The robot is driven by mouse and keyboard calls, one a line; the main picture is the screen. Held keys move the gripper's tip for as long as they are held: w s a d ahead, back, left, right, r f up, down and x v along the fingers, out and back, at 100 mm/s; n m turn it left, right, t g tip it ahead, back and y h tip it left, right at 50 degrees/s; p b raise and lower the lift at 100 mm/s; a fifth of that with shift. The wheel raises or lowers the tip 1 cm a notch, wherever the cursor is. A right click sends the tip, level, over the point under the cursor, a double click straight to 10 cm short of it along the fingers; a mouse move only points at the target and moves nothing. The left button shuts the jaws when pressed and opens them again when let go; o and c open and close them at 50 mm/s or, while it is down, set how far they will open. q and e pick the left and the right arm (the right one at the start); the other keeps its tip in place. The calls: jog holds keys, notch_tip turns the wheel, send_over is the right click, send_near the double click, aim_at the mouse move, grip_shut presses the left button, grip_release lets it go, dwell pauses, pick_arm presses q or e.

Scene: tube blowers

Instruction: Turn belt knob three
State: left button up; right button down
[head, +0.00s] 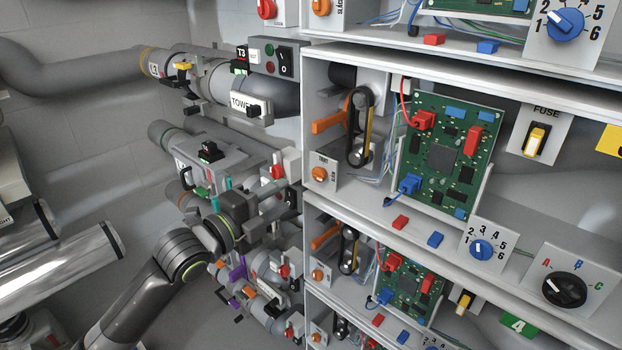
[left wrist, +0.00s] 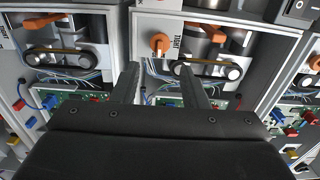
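Orange belt knobs stand on small white plates at the left edge of the shelf bays. One knob (head: 319,173) is on the middle bay, another (head: 318,273) is on the bay below, and more show at top and bottom. My left gripper (head: 276,209) is left of the shelf, beside the pipes, in the head view. In the left wrist view its two fingers (left wrist: 157,72) are apart and empty. An orange knob (left wrist: 159,43) marked TIGHT lies beyond the fingertips, roughly between them. I cannot tell its number. My right gripper is not in view.
Each bay holds a black belt (head: 361,125) on pulleys, an orange lever (head: 330,121) and a green circuit board (head: 440,155). Pipes with valves (head: 215,155) crowd the wall left of the shelf. A numbered blue dial (head: 481,250) sits on the shelf edge.

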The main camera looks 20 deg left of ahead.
aim_at(315, 178)
pick_arm(q)
jog(key=p+x, duration=0.2)
jog(key=x, duration=0.7)
jog(key=shift+w+d, duration=0.15)
jog(key=shift+w, duration=0.2)
jog(key=shift+f, duration=0.1)
jog(key=c, duration=0.7)
